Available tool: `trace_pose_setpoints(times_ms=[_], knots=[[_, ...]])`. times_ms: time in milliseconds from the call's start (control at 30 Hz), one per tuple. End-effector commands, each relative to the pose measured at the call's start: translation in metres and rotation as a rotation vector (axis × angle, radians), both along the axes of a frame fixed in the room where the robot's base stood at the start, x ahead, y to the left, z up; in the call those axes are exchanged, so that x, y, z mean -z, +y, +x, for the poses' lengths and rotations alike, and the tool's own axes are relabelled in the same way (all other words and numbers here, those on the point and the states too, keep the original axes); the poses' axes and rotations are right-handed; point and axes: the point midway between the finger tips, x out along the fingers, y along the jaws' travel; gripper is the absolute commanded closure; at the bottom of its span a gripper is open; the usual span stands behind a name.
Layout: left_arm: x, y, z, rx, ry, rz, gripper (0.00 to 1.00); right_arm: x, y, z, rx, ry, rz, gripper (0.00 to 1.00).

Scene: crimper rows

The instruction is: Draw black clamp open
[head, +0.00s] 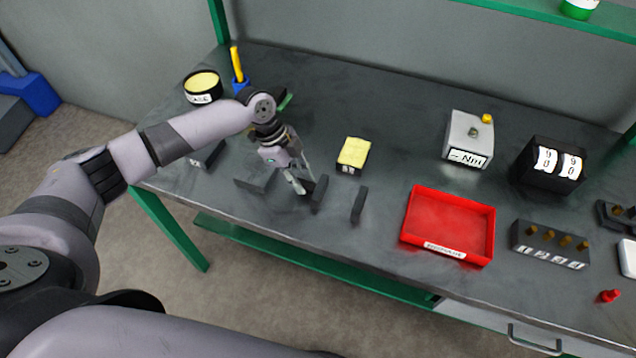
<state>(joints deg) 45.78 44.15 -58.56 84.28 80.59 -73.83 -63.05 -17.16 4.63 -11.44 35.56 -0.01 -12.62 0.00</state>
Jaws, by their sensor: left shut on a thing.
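The black clamp shows as dark upright pieces near the front edge of the bench in the head view: a low block (255,182) on the left, an upright plate (319,194) in the middle and another plate (359,204) on the right. A gap of bare bench lies between the middle and right plates. My left gripper (304,186) points down and is shut on the middle plate of the clamp. The fingers and wrist hide part of the clamp, so how its pieces join is not clear. My right gripper is not in view.
A yellow-topped block (353,153) stands just behind the clamp. A red tray (450,225) lies to the right. A grey box with a knob (468,138) and a black number box (548,165) stand farther right. A round tin (203,88) is at the back left.

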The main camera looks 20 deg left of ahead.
Motion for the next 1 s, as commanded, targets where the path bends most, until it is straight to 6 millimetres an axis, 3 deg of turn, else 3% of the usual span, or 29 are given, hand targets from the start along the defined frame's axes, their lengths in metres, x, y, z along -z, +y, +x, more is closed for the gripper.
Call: trace_pose_setpoints(times_ms=[33, 100, 367, 400, 600, 700, 1000], knots=[[-0.0006, 0.0132, 0.0022, -0.008, -0.004, 0.012, 1.00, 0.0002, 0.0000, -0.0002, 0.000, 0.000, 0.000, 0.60], [-0.0011, 0.0187, 0.0025, -0.007, -0.005, 0.012, 1.00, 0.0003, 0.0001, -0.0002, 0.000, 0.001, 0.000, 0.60], [-0.0012, 0.0198, 0.0027, -0.006, -0.005, 0.012, 1.00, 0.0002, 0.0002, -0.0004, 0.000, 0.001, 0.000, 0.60], [-0.0012, 0.0197, 0.0027, -0.006, -0.005, 0.012, 0.80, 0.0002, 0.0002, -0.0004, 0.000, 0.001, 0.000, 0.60], [-0.0011, 0.0176, 0.0021, -0.005, -0.004, 0.009, 0.66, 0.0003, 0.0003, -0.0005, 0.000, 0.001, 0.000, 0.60], [-0.0009, 0.0168, 0.0018, -0.003, -0.003, 0.007, 0.60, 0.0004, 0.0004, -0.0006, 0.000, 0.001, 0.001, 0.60], [-0.0016, 0.0161, 0.0015, -0.002, -0.003, 0.005, 0.60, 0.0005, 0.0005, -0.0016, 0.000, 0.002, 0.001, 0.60]])
